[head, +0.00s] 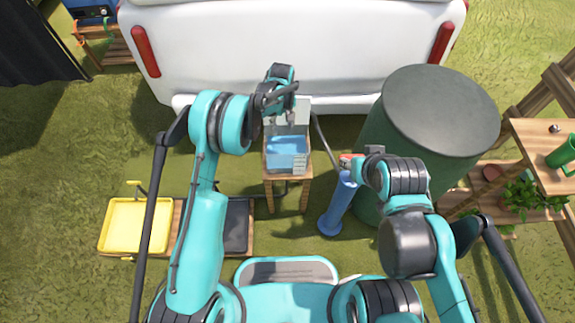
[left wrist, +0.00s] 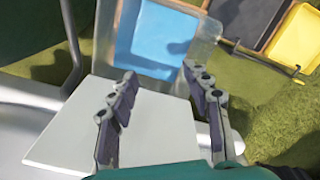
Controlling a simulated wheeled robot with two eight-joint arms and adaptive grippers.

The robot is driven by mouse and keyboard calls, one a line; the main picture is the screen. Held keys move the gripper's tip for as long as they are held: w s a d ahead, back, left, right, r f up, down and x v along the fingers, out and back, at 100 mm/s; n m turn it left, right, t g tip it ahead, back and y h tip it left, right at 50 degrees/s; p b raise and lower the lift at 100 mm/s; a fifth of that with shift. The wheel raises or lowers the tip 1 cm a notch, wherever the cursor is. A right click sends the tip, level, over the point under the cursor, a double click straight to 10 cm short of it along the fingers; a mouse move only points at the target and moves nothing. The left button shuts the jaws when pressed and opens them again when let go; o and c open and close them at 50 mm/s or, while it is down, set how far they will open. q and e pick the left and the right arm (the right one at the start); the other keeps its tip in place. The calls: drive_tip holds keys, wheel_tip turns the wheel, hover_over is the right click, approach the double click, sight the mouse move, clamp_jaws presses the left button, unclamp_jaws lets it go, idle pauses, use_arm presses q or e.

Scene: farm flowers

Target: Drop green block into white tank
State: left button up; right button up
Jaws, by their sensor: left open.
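A clear-walled tank (head: 285,147) with a blue inside stands on a small wooden table below the white vehicle. It also shows at the top of the left wrist view (left wrist: 130,55). I see no green block in either view. My left gripper (head: 280,93) is above and behind the tank, over a pale panel. In the left wrist view (left wrist: 160,85) its two fingers are apart, with no object between them. My right gripper (head: 356,158) is beside the top of a blue cylinder, next to a small red part; its fingers are mostly hidden.
A pale flat panel (left wrist: 90,130) lies beyond the tank, below the left fingers. The blue cylinder (head: 338,205) leans right of the table. A large dark green barrel (head: 440,110) stands at right. Yellow (head: 135,225) and black (head: 237,225) trays lie at left; the vehicle (head: 290,50) is behind.

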use_arm(q)
wheel_tip(320, 180, up, 12)
idle(0.4)
idle(0.3)
